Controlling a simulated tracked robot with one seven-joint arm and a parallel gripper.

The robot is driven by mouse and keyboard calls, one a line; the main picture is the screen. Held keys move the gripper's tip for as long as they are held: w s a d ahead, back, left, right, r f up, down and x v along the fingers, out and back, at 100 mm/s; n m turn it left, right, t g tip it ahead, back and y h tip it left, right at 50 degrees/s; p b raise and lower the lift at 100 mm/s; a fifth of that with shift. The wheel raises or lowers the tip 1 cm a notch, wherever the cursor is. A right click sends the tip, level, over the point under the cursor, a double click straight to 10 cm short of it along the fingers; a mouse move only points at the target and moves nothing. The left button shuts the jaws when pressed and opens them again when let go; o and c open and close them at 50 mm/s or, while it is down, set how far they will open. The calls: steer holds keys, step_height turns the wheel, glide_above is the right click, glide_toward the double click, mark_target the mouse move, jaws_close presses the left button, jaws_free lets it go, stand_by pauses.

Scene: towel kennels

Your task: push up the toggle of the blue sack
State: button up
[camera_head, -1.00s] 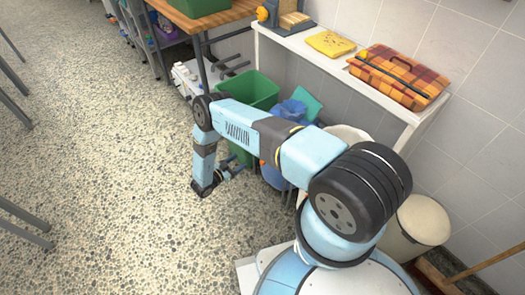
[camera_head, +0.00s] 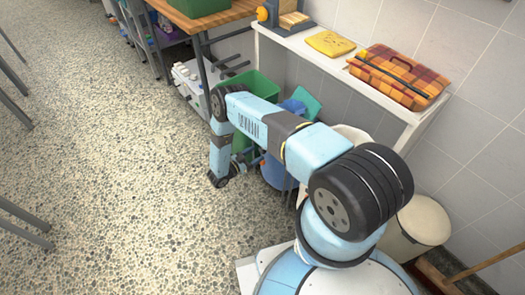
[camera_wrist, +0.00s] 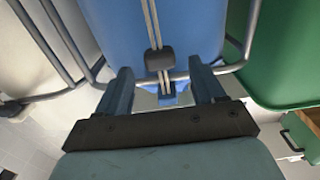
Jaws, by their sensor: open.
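The blue sack (camera_wrist: 195,30) fills the upper middle of the wrist view, hanging by a grey metal frame. A light double cord (camera_wrist: 153,20) runs down its face through a dark toggle (camera_wrist: 159,59). My gripper (camera_wrist: 162,78) is open, one finger on each side of the cord line. The toggle shows between and slightly beyond the fingertips, with no clear contact visible. In the head view the blue sack (camera_head: 272,172) is partly hidden by my arm. My gripper (camera_head: 241,163) is low beside it there, its fingers too small to read.
A green container (camera_wrist: 276,50) stands right of the sack in the wrist view, a cream one (camera_wrist: 25,55) left. Metal tubes (camera_wrist: 70,45) run close by. In the head view a white shelf (camera_head: 300,38) stands above. The speckled floor (camera_head: 120,150) at left is open.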

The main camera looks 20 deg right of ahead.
mark_target(260, 151)
steer(key=shift+x, duration=2.65)
steer(key=shift+c, duration=0.2)
jaws_close()
